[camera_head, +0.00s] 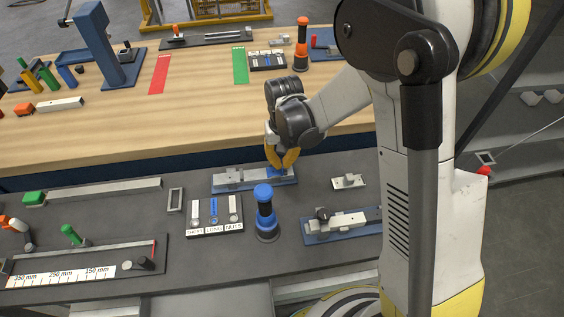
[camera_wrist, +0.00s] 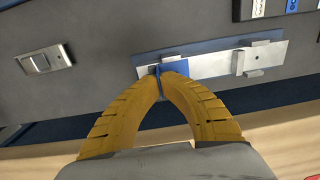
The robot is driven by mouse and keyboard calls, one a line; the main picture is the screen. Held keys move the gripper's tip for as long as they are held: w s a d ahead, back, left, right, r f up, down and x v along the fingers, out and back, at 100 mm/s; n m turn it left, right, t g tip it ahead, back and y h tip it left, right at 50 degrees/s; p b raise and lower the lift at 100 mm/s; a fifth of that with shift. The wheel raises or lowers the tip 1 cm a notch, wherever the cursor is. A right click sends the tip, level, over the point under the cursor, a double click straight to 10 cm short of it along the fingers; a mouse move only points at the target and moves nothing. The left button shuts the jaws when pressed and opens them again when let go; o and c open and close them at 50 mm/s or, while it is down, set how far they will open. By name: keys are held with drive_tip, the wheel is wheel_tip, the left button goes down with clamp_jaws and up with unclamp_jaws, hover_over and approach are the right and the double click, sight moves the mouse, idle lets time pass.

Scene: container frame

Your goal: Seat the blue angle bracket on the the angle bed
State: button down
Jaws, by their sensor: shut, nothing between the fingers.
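The blue angle bracket (camera_head: 276,170) is a small blue piece at the right part of a long metal fixture. It also shows in the wrist view (camera_wrist: 178,67), right at my fingertips. The fixture, which looks like the angle bed (camera_head: 228,181), is a silver plate with raised blocks on a blue base. In the wrist view the bed (camera_wrist: 212,66) runs across the top. My gripper (camera_head: 282,161) points down over the bracket with its yellow fingers shut and nothing held. Its tips (camera_wrist: 163,72) partly hide the bracket, so I cannot tell whether it is fully seated.
A blue-capped post (camera_head: 265,215) and a labelled tray (camera_head: 214,214) stand in front of the bed. A small metal plate (camera_head: 348,181) and another blue-based fixture (camera_head: 342,222) lie to the right. A wooden bench (camera_head: 200,110) is behind.

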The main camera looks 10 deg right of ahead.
drive_tip(key=c, duration=0.9)
unclamp_jaws()
drive_tip(key=shift+c, duration=0.2)
drive_tip(key=shift+r+p, duration=2.25)
drive_tip(key=shift+r, duration=1.25)
